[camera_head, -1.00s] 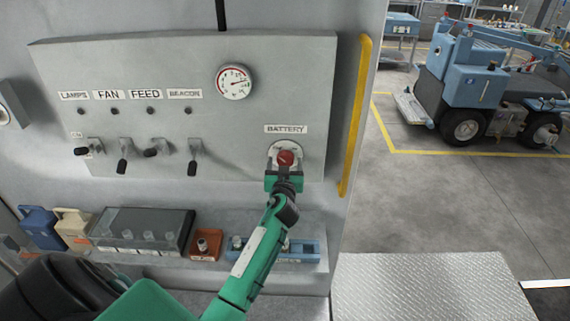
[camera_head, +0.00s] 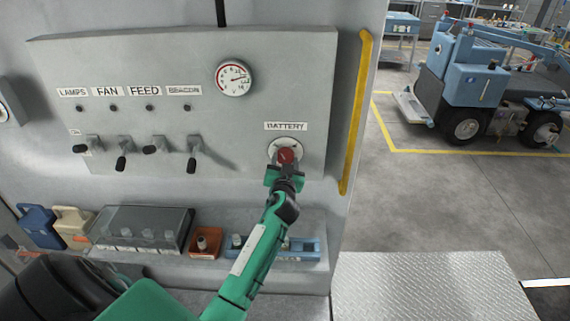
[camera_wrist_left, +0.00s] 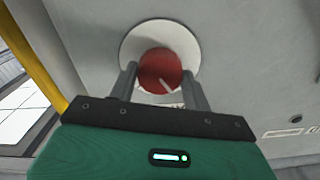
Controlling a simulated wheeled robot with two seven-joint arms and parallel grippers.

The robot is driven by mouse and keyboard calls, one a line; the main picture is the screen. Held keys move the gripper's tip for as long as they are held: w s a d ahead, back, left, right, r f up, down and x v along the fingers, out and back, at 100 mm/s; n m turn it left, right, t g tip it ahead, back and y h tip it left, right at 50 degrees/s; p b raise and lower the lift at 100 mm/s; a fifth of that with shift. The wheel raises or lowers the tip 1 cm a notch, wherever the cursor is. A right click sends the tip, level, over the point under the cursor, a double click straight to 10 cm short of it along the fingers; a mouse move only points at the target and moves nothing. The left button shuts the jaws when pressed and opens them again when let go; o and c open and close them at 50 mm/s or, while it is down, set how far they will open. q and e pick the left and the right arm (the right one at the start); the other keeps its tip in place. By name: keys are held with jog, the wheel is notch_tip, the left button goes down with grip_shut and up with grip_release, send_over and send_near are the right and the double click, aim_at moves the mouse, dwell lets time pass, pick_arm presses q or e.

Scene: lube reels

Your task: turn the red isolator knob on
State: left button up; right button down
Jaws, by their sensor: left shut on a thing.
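The red isolator knob (camera_head: 286,156) sits on a round pale plate under the BATTERY label (camera_head: 286,126), at the right of the grey panel (camera_head: 255,120). In the left wrist view the knob (camera_wrist_left: 164,71) shows a white line on its face, pointing to the lower right of that picture. My left gripper (camera_head: 285,165) reaches it from below and is shut on it, one finger on each side. Its fingers also show in the left wrist view (camera_wrist_left: 162,85). My right gripper is not in view.
LAMPS, FAN, FEED and BEACON switches (camera_head: 122,160) stand to the left. A gauge (camera_head: 233,78) is above. A yellow handrail (camera_head: 355,115) runs close by on the right. A shelf below holds an orange box (camera_head: 205,243) and a blue tray (camera_head: 305,246).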

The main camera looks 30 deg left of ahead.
pick_arm(q)
jog(key=m, duration=0.3)
jog(key=shift+m, duration=0.3)
jog(key=m, duration=0.3)
jog(key=shift+m, duration=0.4)
jog(key=m, duration=0.5)
jog(key=shift+p, duration=0.35)
jog(key=shift+m, duration=1.2)
jog(key=shift+p, duration=0.3)
jog(key=o, duration=1)
